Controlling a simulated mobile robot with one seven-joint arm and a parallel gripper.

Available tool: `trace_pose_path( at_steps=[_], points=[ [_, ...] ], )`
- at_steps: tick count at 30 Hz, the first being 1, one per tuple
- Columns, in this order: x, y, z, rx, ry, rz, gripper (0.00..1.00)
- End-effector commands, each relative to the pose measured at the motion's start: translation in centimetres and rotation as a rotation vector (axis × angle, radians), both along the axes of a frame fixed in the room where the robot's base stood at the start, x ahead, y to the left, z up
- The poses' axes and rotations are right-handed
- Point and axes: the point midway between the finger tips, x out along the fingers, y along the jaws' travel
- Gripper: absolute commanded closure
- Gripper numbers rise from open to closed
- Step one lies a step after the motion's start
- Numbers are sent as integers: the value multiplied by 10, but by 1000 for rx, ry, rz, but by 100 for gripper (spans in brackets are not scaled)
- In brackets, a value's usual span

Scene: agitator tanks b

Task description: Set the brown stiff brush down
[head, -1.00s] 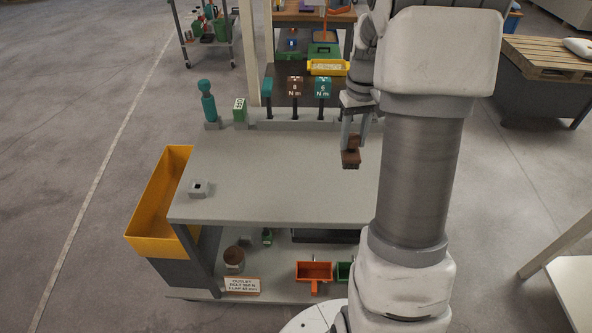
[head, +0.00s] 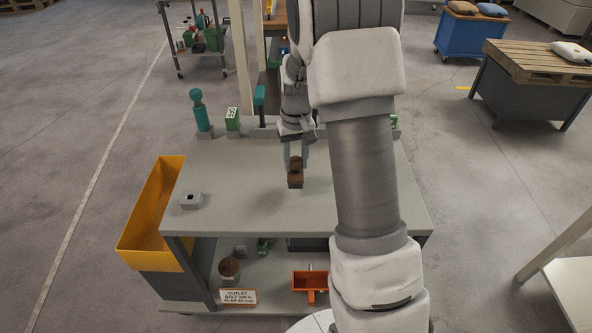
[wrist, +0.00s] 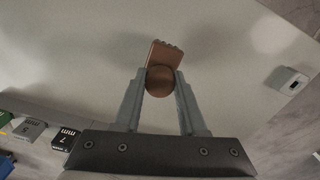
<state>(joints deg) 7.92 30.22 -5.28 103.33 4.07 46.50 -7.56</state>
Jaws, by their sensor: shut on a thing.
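The brown stiff brush (head: 295,174) is held in my gripper (head: 296,160), over the middle of the grey bench top (head: 240,205). In the wrist view the brush (wrist: 162,57) shows a round brown part between the fingertips and a block with a notched edge beyond it. My gripper (wrist: 160,84) is shut on the round part. In the head view the brush hangs low over the bench; I cannot tell whether its underside touches the top.
A small grey socket block (head: 191,200) sits at the bench's left front, beside a yellow bin (head: 150,215). A teal figure-shaped tool (head: 200,110) and a green block (head: 232,120) stand at the back edge. The bench top around the brush is clear.

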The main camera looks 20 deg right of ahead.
Motion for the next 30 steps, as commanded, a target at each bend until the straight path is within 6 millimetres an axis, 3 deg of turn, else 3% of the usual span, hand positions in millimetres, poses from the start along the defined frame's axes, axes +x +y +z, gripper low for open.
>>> trace_pose_path(
  at_steps=[6,17,18,21,23,30],
  points=[
    [-1,0,-32,1,3,0,100],
    [-1,0,-37,0,1,0,100],
    [-1,0,-36,0,2,0,56],
    [-1,0,-36,0,2,0,38],
    [-1,0,-36,0,2,0,29],
    [-1,0,-36,0,2,0,29]
  ],
)
